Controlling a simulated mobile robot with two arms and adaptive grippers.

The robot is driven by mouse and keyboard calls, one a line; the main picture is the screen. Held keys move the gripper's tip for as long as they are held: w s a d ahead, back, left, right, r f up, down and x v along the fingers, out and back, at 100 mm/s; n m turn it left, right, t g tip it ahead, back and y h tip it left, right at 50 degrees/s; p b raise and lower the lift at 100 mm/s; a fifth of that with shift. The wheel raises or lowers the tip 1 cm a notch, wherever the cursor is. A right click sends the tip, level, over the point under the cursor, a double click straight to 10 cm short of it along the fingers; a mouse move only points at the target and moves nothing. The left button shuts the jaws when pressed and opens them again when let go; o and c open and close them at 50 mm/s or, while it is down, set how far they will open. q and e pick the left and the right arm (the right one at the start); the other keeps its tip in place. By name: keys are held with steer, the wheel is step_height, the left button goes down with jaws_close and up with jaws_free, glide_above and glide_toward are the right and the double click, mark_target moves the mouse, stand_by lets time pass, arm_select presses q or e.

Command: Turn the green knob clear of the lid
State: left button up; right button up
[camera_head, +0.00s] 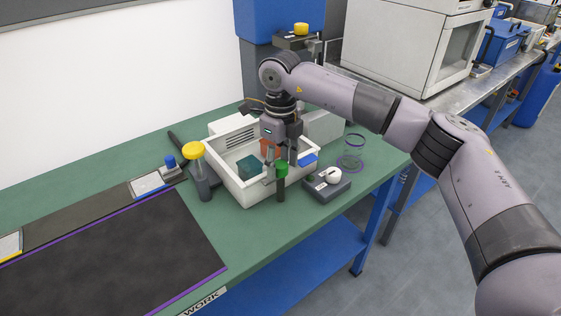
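The green knob (281,168) is a bright green cap on a dark upright post (280,188), at the near right side of an open white box (236,184). My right gripper (281,162) comes down over the box from above. Its two fingers are apart, one on each side of the knob in the picture. I cannot tell whether they touch it or stand behind it. A lid cannot be clearly made out; the gripper and the knob hide part of the box. My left gripper is not in view.
A yellow-capped dark post (194,151) stands left of the box. A grey block with a white round knob (333,176) and a clear jar with purple rings (351,160) stand to the right. A black mat (110,250) covers the bench's left front. Green bench top (245,232) is bare in front.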

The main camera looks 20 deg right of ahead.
mark_target(281, 164)
steer(key=shift+r, duration=0.1)
step_height(281, 164, up, 12)
steer(key=shift+f, duration=0.1)
stand_by(0.5)
steer(key=shift+f, duration=0.1)
stand_by(0.3)
